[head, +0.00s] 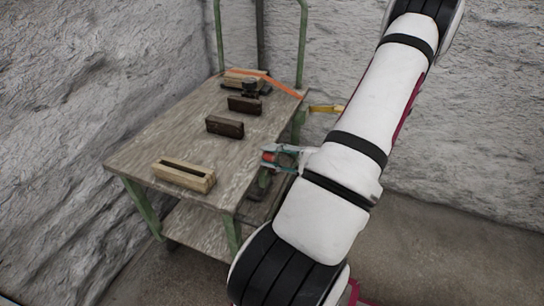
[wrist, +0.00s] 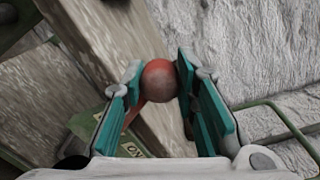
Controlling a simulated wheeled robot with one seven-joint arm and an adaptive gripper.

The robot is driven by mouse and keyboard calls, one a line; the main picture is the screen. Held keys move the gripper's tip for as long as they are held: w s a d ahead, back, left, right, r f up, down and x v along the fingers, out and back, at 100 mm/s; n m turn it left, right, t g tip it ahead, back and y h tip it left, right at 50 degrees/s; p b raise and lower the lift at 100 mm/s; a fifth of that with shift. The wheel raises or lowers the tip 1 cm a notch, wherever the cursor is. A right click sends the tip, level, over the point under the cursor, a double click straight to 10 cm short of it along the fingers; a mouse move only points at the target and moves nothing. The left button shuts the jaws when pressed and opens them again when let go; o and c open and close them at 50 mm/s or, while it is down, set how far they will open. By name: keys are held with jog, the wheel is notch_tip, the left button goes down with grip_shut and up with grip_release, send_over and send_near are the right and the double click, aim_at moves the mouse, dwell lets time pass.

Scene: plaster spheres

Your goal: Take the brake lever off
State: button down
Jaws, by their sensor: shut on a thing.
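The brake lever shows in the wrist view as a red ball knob (wrist: 158,79) with a thin red arm running down to the lower left. My gripper (wrist: 160,72) is shut on the knob, one teal-padded finger on each side of it. In the head view my gripper (head: 270,156) is at the right side of the cart, just below the edge of its top. A green plate (wrist: 132,150) with the letters "ON" shows partly below the lever in the wrist view. The lever's lower end is hidden by my gripper.
The cart (head: 150,150) has a worn wooden top, a lower shelf and green legs. Wooden and dark blocks (head: 225,126) and an orange strip (head: 280,85) lie on top. A yellow handle (head: 326,108) sticks out at right. Rough pale walls stand behind; floor is clear at right.

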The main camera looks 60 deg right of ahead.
jog(key=c, duration=1.2)
grip_release()
jog(key=shift+a+f, duration=0.1)
jog(key=shift+f, duration=0.05)
jog(key=shift+c, duration=0.2)
jog(key=shift+s, duration=0.15)
jog(key=s+d, duration=0.1)
jog(key=s, duration=1)
jog(key=shift+s+d+r, duration=0.15)
jog(key=shift+s+r, duration=0.15)
jog(key=shift+s, duration=0.05)
